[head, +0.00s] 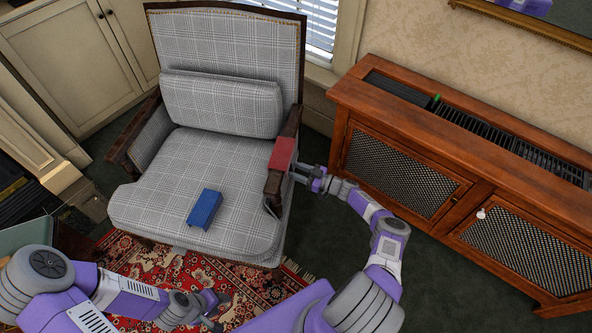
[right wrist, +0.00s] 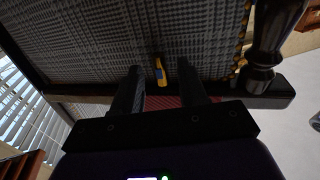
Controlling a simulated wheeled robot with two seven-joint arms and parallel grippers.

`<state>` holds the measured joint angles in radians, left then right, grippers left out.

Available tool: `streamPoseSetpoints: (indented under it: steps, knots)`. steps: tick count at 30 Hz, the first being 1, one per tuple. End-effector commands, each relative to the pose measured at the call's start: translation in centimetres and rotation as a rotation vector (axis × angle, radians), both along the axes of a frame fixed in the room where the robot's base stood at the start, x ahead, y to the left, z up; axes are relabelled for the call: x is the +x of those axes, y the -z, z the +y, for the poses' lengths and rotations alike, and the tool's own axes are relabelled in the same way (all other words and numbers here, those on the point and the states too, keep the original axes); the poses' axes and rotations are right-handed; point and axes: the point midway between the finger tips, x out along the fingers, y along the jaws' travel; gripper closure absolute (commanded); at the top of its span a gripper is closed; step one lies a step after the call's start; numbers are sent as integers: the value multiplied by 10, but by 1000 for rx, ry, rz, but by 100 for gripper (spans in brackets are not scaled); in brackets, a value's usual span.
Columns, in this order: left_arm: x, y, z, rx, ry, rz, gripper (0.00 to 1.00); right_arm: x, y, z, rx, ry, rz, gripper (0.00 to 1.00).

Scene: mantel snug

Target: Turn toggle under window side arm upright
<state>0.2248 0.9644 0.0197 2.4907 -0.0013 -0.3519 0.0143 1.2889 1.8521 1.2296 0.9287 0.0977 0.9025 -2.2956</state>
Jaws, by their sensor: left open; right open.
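The toggle (right wrist: 160,70) is a small yellow lever with a blue end and a dark mount, on the plaid side panel below the chair's window-side arm (head: 276,180). It shows only in the right wrist view; in the head view it is hidden. My right gripper (head: 298,172) is open beside the outer side of that arm. In the wrist view its two fingers point at the panel, and the toggle appears in the gap between their tips; I cannot tell how far beyond them it lies. My left gripper (head: 214,304) is open and empty above the rug.
A red box (head: 283,154) lies on the window-side arm. A blue box (head: 205,208) lies on the plaid armchair's seat (head: 160,200). A wooden radiator cabinet (head: 400,170) stands to the right, with a narrow carpet gap to the chair. A patterned rug (head: 262,290) lies in front.

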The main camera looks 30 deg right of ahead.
Motion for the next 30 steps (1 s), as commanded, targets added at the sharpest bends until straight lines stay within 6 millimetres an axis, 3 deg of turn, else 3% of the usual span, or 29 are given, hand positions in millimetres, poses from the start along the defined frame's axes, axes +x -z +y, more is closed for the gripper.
streamPoseSetpoints:
  steps: [12,30]
  knots:
    - [0,-11,0,0,0,0,57,-50,1,-38,-2,2,0,58]
    - [0,-11,0,0,0,0,57,-55,2,-40,-1,0,-1,58]
